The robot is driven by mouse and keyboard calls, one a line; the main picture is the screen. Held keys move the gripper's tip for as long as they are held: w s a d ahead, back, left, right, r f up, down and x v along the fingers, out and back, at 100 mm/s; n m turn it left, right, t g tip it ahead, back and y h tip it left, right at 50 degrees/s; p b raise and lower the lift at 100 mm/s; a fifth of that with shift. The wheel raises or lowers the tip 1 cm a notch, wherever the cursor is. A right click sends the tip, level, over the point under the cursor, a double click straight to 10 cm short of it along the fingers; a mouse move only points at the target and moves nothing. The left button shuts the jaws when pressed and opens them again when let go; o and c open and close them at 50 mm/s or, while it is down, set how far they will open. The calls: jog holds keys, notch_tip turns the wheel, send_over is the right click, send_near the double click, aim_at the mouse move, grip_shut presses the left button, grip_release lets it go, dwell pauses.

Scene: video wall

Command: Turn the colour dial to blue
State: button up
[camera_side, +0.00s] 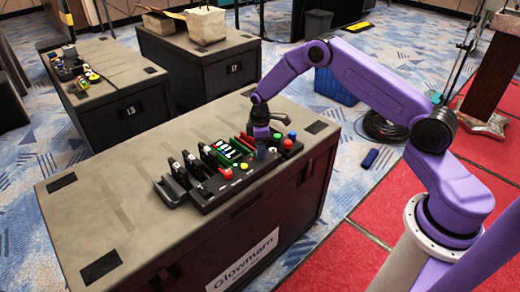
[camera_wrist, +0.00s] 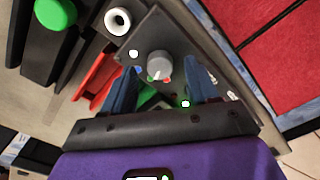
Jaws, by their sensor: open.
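The colour dial (camera_wrist: 159,64) is a round grey knob on a dark panel (camera_wrist: 143,27) in the wrist view. A light pointer mark shows on its lower edge, near a red spot. I cannot tell exactly which colour it points at. White, blue, green and red spots lie around the knob. My gripper (camera_wrist: 158,70) is open, its two blue fingers on either side of the knob; whether they touch it is unclear. In the side view my gripper (camera_side: 261,150) points down over the right part of the control console (camera_side: 207,198), hiding the dial.
Other cases stand behind.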

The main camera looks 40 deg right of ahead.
jog(key=shift+f, duration=0.5)
jog(key=c, duration=1)
jog(key=shift+c, duration=0.2)
jog(key=shift+m, duration=0.4)
jog(key=m, duration=0.3)
jog(key=shift+m, duration=2)
